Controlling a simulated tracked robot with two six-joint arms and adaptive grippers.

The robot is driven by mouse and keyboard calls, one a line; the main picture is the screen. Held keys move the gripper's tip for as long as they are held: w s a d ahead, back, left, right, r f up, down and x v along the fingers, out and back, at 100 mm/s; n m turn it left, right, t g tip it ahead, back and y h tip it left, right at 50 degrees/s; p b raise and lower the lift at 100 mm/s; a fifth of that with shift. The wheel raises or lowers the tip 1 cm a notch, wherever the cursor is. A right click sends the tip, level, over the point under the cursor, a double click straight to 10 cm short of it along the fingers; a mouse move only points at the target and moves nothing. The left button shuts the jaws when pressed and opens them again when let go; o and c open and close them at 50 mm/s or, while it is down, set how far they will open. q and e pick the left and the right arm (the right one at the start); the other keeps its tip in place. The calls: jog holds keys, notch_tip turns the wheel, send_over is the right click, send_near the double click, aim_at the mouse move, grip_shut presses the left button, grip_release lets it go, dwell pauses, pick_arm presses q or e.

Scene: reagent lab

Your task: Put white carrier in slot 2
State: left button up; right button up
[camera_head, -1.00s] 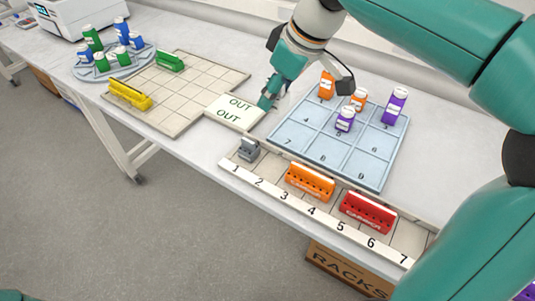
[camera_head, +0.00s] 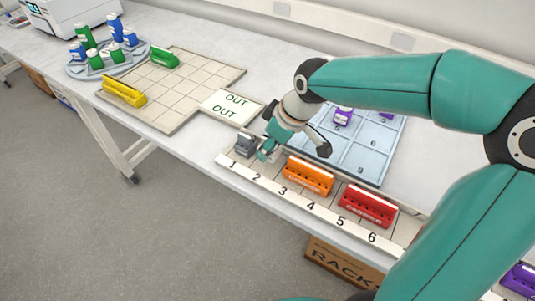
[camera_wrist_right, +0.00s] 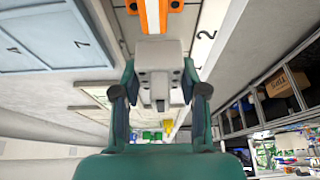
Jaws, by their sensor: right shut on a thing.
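In the right wrist view a pale grey-white block, which I take as the white carrier (camera_wrist_right: 158,52), sits between the fingers of that gripper (camera_wrist_right: 160,92). The gripper is shut on it, near the number 2. My left gripper is not in view.
A red carrier (camera_head: 367,206) stands to the right of the orange one. The blue numbered tray (camera_head: 362,155) with purple bottles lies behind my right arm. The OUT card (camera_head: 232,106) and a tan grid board (camera_head: 190,82) with yellow and green carriers are to the left.

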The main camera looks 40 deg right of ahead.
notch_tip(320, 180, down, 3)
jog(key=shift+f, duration=0.1)
jog(key=o, duration=0.9)
jog(key=shift+c, duration=0.2)
jog(key=v, duration=1.2)
